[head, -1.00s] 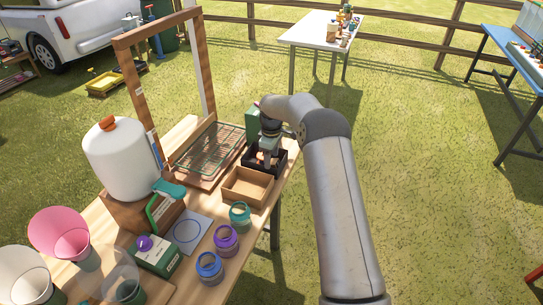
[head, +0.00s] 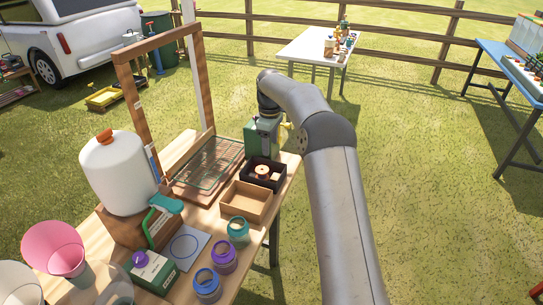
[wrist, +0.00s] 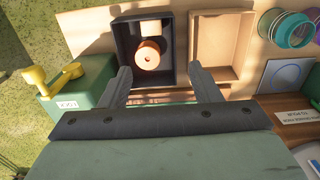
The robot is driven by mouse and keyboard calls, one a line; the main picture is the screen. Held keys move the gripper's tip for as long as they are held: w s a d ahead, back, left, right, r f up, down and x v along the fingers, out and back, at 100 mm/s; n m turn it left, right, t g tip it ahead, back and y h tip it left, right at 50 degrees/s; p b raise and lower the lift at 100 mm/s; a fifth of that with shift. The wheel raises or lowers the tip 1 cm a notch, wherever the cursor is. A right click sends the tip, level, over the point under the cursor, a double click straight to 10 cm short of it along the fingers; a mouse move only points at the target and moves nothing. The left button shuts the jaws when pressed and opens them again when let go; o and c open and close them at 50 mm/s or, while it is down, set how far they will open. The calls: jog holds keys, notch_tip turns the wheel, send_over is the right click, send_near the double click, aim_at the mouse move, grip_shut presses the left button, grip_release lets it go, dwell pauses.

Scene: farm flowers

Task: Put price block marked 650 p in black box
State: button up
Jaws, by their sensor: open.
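The black box (head: 249,178) stands near the table's far right corner and shows in the wrist view (wrist: 168,82). An orange-brown round piece with a centre hole (wrist: 148,55) lies inside it. A small pale piece is beside it in the head view (head: 276,177). I cannot read 650 p on anything, so I cannot tell which piece is the price block. My gripper (wrist: 160,74) is open, its fingers apart and empty, at the black box's near side in the wrist view. In the head view it is above and behind the box, partly hidden by my arm.
A brown open box (head: 247,201) adjoins the black box. A green box with a yellow crank (wrist: 75,90) stands on the other side. A wire rack (head: 212,163) and wooden frame (head: 133,95) are left. Jars (head: 223,254) and a white tank (head: 115,172) stand nearer.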

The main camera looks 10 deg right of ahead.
jog(key=s+r+m, duration=0.3)
jog(key=s+r, duration=0.2)
jog(key=s, duration=0.6)
jog(key=s+r+m, duration=0.2)
jog(key=s+r, duration=0.2)
jog(key=s, duration=0.7)
jog(key=s+f+m, duration=0.3)
jog(key=s, duration=0.9)
jog(key=s+f+m, duration=0.3)
jog(key=s, duration=0.9)
jog(key=shift+d+m+t, duration=0.3)
jog(key=shift+w, duration=0.1)
jog(key=shift+c, duration=0.4)
